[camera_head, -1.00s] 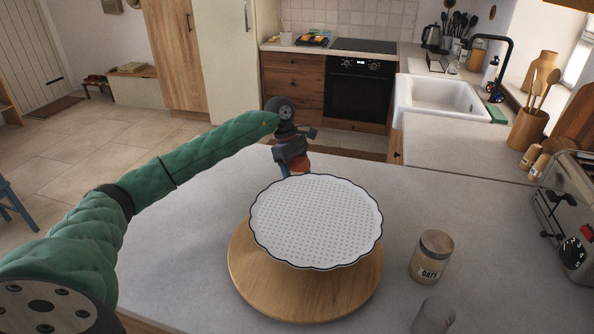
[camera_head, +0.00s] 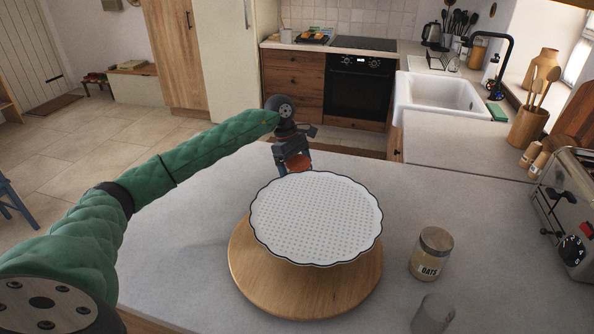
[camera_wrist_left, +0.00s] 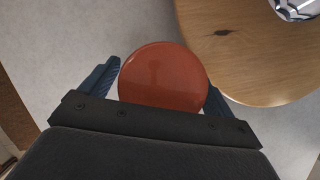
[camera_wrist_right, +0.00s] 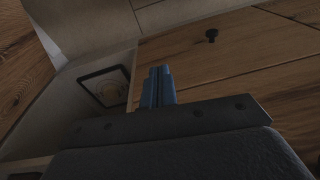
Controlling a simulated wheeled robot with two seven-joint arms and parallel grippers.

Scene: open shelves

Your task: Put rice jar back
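A jar with a round red top (camera_wrist_left: 163,76) stands between the two blue fingers of my left gripper (camera_wrist_left: 164,72) in the left wrist view. Its body is hidden below the top. A narrow strip of counter shows beside the left finger, and I cannot tell if the fingers press on the jar. In the head view the left gripper (camera_head: 293,163) and the red top (camera_head: 298,163) are just behind the white plate. My right gripper (camera_wrist_right: 158,85) has its fingers together and empty in the right wrist view, facing wooden drawer fronts.
A scalloped white plate (camera_head: 315,215) sits on a round wooden board (camera_head: 300,293), close to the left gripper. An oats jar (camera_head: 431,253) and a clear glass (camera_head: 433,313) stand to the right. A toaster (camera_head: 570,215) is at the far right. The counter left of the board is clear.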

